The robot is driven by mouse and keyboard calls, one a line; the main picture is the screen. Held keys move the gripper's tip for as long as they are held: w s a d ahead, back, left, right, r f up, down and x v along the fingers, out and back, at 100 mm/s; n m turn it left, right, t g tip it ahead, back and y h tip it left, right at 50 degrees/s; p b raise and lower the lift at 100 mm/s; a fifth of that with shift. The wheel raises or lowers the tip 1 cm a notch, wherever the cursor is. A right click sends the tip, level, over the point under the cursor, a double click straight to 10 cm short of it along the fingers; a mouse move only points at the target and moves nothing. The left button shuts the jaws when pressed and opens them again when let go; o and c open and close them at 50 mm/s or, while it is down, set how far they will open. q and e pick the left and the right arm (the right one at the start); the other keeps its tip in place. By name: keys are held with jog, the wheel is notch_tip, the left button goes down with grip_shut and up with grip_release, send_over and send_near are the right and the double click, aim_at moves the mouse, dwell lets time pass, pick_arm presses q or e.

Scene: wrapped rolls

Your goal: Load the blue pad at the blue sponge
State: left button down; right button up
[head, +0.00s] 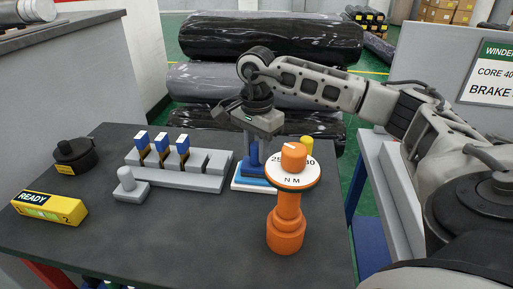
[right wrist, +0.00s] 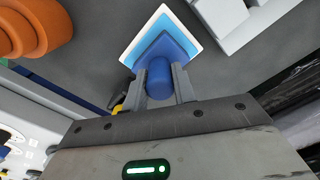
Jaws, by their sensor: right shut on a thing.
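My right gripper (head: 256,135) reaches down from above at the table's far right, shut on the round blue handle of the blue pad (head: 254,154). In the right wrist view the handle (right wrist: 160,76) is between the two fingers, with the pad's dark blue square plate beyond it. The light blue sponge (right wrist: 158,24) lies under the plate in a white-edged tray. In the head view the sponge (head: 246,180) is partly hidden behind the orange stand. The plate overlaps the sponge; I cannot tell whether they touch. My left gripper is not in view.
An orange stand with a round dial (head: 287,205) is close in front of the sponge. A grey rack (head: 200,165) with several blue-and-white topped pieces is to its left. A yellow READY box (head: 55,207) and a black round device (head: 75,155) are at the left. The front middle table is clear.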

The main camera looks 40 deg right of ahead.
jog(key=shift+r+p, duration=2.8)
jog(key=shift+r, duration=0.7)
jog(key=shift+a, duration=0.1)
